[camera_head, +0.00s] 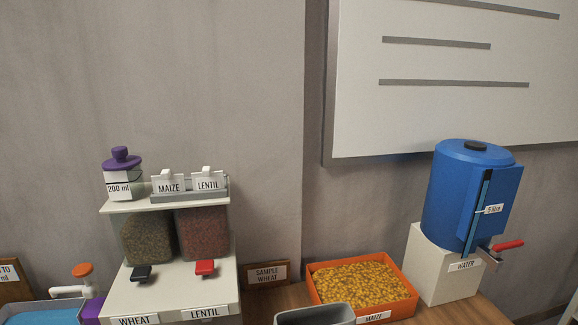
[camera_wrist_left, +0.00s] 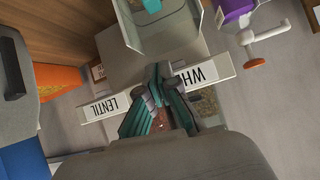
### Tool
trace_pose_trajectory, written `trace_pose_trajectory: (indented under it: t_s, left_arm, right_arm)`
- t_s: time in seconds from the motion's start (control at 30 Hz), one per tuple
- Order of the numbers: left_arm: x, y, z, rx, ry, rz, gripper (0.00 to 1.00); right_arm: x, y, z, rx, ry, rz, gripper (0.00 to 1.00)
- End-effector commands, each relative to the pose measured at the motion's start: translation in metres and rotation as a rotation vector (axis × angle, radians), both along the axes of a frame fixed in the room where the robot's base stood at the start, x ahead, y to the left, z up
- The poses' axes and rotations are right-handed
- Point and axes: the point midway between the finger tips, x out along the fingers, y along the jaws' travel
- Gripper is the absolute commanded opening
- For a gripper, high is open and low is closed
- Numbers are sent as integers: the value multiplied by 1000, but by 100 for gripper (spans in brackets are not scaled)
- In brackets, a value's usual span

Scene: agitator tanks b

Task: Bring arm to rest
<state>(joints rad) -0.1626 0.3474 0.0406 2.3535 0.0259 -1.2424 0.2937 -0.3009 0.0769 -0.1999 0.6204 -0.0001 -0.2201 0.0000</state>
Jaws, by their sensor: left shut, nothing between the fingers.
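My left gripper (camera_wrist_left: 161,84) shows in the left wrist view, its fingers shut and empty. It is in front of the dispenser stand, whose WHEAT (camera_wrist_left: 203,73) and LENTIL (camera_wrist_left: 111,104) labels show on either side of it. The fingers hide part of the stand between the labels. Neither gripper shows in the head view, and my right gripper is in neither view.
The dispenser stand (camera_head: 172,297) has a black lever (camera_head: 140,272) and a red lever (camera_head: 205,267). An orange tray of maize (camera_head: 362,284) and a blue water tank (camera_head: 463,195) stand right. A grey container (camera_head: 313,314) is at the front. A white board (camera_head: 445,80) hangs behind.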

Motion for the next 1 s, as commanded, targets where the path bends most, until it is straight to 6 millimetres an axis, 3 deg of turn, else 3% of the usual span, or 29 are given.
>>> trace_pose_trajectory:
  t_s: [0.03,0.2,0.4,0.6,0.87,1.0]
  left_arm:
    - [-25,-16,-30,-7,99,-26,0]
    - [-90,-51,-84,-8,331,-105,0]
    - [-151,-81,-117,-23,520,-182,0]
    - [-208,-107,-136,-47,682,-255,0]
    - [-192,-108,-214,-43,714,-258,0]
    - [-190,-109,-265,-44,735,-260,0]
  right_arm:
    - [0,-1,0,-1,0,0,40]
    - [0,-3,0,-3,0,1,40]
    - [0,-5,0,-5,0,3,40]
    - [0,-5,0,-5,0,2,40]
    - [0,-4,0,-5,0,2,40]
    - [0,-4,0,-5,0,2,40]
